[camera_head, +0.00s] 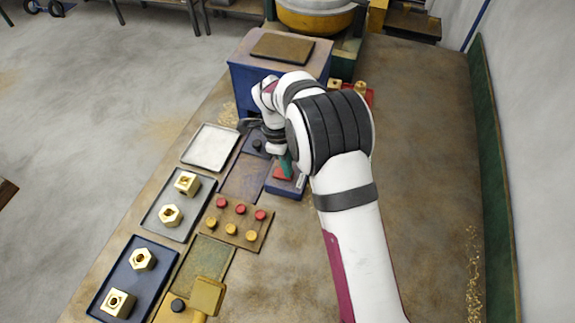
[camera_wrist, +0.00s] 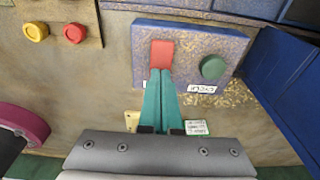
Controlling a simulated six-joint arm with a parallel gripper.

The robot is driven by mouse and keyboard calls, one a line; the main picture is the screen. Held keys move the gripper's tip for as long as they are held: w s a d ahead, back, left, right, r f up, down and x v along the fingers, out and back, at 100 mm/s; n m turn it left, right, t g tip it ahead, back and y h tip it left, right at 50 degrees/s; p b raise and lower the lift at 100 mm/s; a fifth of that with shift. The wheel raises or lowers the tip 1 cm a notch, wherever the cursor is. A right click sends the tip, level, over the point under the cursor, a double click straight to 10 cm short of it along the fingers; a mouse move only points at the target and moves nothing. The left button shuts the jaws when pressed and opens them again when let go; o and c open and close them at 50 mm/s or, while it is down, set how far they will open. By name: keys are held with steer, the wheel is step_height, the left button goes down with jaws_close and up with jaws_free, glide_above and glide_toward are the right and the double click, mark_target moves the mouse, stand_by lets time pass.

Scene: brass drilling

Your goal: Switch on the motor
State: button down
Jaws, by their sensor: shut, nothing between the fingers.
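The blue switch box (camera_wrist: 222,45) carries a red rectangular switch (camera_wrist: 162,52) and a round green button (camera_wrist: 212,67). White labels sit beside them; their writing is not clearly legible. My gripper (camera_wrist: 160,73) is shut and empty, its teal fingertips at the near edge of the red switch. I cannot tell whether they touch it. In the head view the box (camera_head: 287,190) lies on the bench just below my gripper (camera_head: 285,172). The green button is hidden there, and part of the red switch (camera_head: 281,175) shows.
A large blue machine housing (camera_head: 245,85) stands behind the box. To the left are a wooden board (camera_head: 238,238) with red and yellow knobs, a white tray (camera_head: 210,148) and dark trays (camera_head: 150,215) with brass nuts. The bench right of my arm is clear.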

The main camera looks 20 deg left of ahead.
mark_target(275, 172)
steer(key=shift+d+f+y, duration=0.1)
steer(key=shift+f+y, duration=0.1)
steer(key=shift+y, duration=0.1)
steer(key=shift+a, duration=0.2)
steer(key=shift+a+r, duration=0.2)
steer(key=shift+a, duration=0.45)
steer(key=shift+r, duration=0.1)
step_height(275, 172, up, 14)
steer(key=a, duration=0.2)
